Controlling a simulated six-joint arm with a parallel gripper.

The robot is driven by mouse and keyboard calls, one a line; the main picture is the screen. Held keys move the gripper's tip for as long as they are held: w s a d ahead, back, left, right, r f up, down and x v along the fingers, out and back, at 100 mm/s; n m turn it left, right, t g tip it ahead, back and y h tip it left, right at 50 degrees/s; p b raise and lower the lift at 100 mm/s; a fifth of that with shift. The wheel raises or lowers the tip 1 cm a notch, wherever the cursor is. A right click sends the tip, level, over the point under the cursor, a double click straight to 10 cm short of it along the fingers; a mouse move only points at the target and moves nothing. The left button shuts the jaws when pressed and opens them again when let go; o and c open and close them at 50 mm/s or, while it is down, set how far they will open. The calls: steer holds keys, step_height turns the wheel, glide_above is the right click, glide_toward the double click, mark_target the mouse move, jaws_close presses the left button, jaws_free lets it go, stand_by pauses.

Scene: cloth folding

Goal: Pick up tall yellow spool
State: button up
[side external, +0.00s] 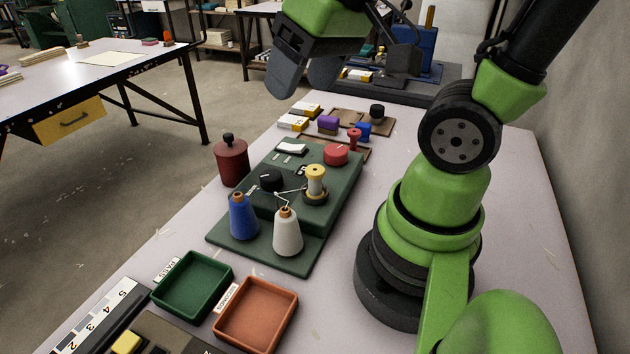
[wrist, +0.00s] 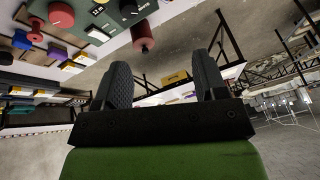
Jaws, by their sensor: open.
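The tall yellow spool (side external: 316,181) stands upright on the green machine base (side external: 335,203), between a black knob and the base's right edge. My gripper (side external: 308,82) is high at the top of the side view, behind and well above the spool, with its fingers apart and nothing seen between them. In the wrist view my gripper (wrist: 160,70) also has its two black fingers apart. I cannot make out the yellow spool clearly in the wrist view.
A blue cone (side external: 243,217) and a white cone (side external: 287,232) stand close in front of the spool. A red knob (side external: 336,154) is behind it, a dark red canister (side external: 232,162) to the left. Green (side external: 193,287) and orange (side external: 256,314) trays lie in front.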

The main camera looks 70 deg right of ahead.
mark_target(315, 169)
steer(key=d+f+g, duration=0.1)
steer(key=d+f, duration=0.1)
steer(key=f, duration=0.1)
steer(key=w+d+f+n+g, duration=0.1)
steer(key=d+f+g, duration=0.1)
steer(key=f, duration=0.2)
steer(key=d+f+g, duration=0.2)
steer(key=f, duration=0.1)
steer(key=shift+w+d+f+n+h, duration=0.3)
steer(key=shift+w+d+f+n, duration=0.05)
steer(key=shift+d+f+n, duration=0.05)
steer(key=shift+d+f, duration=0.15)
steer(key=shift+f, duration=4.9)
steer(key=c, duration=1.1)
steer(key=shift+o, duration=0.2)
